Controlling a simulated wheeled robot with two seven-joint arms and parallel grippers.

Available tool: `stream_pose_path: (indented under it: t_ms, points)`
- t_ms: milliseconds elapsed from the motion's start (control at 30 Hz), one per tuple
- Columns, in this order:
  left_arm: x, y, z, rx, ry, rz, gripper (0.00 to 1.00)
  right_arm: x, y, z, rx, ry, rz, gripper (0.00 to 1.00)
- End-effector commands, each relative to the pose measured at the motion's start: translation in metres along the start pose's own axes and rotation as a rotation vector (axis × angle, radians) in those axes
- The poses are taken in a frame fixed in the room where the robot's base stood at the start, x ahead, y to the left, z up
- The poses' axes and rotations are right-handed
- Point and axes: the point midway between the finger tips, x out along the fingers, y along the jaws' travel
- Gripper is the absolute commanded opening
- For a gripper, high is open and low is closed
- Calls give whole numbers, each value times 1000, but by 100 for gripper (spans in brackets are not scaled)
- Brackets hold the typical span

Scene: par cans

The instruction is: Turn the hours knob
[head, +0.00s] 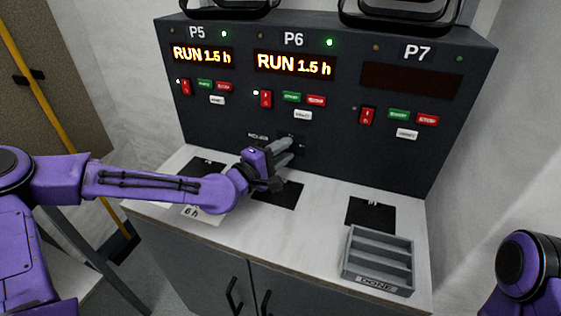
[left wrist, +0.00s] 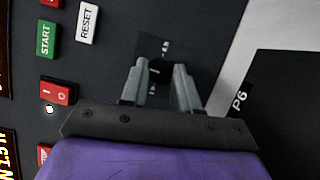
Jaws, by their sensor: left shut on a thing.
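The hours knob is small and dark, on the lower front of the dark panel under P6, beside a white label reading HOURS (head: 258,135). In the left wrist view the knob (left wrist: 158,70) sits between the fingertips, with small white dial marks around it. My left gripper (head: 287,146) reaches it from the front left and is shut on it; the grey fingers hide most of it in the head view. The left gripper also shows in the left wrist view (left wrist: 160,72). My right gripper is not in view.
The P5 display (head: 202,54) and P6 display (head: 295,63) both read RUN 1.5 h; the P7 display (head: 411,81) is dark. Red switches and START, STOP and RESET buttons sit below them. A grey DONE tray (head: 378,283) stands at the counter's front right. Black mats lie on the counter.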

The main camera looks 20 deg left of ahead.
Motion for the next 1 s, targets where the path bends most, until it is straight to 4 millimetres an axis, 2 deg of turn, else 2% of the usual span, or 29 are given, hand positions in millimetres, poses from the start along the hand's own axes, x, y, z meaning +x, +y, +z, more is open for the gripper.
stream_pose_path:
  t_ms: [33, 200, 700, 733, 800, 1000]
  points:
    - [0, -6, -1, -16, -1, 3, 0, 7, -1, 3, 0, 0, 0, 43]
    - [0, -4, 0, -55, -3, 18, 0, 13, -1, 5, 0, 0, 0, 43]
    - [0, -2, 0, -70, -3, 23, 0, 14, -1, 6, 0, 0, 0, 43]
    - [0, -2, 0, -70, -3, 23, 37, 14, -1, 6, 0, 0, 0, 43]
    - [0, -2, 0, -69, -3, 24, 55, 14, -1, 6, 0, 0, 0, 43]
    - [0, -1, 0, -68, -4, 25, 55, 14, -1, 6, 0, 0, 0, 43]
